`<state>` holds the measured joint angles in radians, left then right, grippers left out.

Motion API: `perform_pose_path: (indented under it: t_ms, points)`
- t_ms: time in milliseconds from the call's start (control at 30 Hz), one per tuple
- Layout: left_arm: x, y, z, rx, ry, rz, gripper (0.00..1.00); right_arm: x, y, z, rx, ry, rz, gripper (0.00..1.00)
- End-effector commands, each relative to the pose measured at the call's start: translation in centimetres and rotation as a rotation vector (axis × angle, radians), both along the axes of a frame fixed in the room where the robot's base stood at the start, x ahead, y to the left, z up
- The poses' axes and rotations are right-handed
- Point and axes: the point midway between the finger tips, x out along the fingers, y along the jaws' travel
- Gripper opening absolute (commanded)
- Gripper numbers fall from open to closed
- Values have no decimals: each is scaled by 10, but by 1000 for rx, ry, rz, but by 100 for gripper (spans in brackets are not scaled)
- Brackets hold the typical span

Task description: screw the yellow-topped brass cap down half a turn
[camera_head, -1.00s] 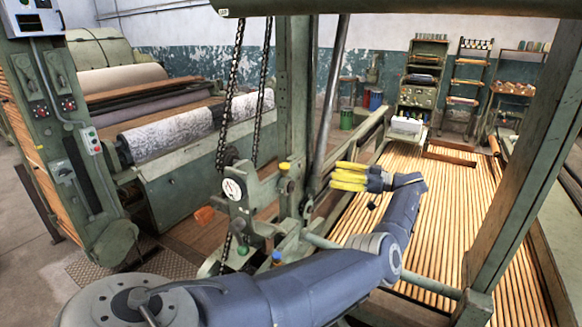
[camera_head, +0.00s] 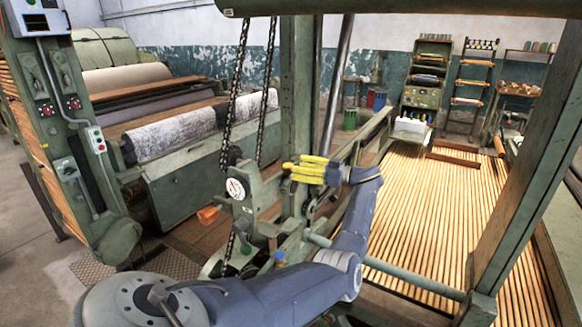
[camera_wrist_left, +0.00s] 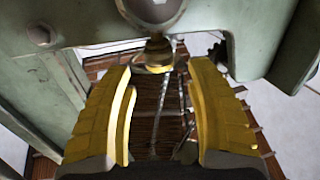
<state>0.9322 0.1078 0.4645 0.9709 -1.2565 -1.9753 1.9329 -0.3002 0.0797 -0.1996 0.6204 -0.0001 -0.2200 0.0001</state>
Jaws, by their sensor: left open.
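My left gripper (camera_head: 290,172) is open, its yellow fingers pointing left at the green machine post in the head view. In the left wrist view its two fingers (camera_wrist_left: 163,72) stand apart with nothing gripped between them. A brass fitting with a yellowish rim (camera_wrist_left: 155,55) sits just beyond the fingertips, roughly midway between them, below a rounded shiny knob (camera_wrist_left: 152,8). It looks like the brass cap, though its yellow top is not clear there. In the head view the fingers cover the cap's place. My right gripper is out of view.
The green machine post (camera_head: 297,100) stands right by the fingers. A round white dial (camera_head: 236,188), hanging chains (camera_head: 233,90) and green and blue knobs (camera_head: 279,257) are close on the left and below. Wooden slats (camera_head: 430,210) spread to the right.

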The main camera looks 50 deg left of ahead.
Motion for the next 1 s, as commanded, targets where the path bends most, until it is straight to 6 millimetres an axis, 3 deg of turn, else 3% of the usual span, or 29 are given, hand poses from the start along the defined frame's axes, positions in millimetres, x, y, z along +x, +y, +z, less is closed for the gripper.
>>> perform_pose_path:
  t_ms: [300, 767, 1000]
  points:
    - [-14, 25, 0, 0, -1, -1, 56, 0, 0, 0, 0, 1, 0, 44]
    - [-16, 30, 0, 0, 0, -1, 56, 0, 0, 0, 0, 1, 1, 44]
    - [-16, 29, 0, 0, 0, -1, 28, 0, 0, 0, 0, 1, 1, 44]
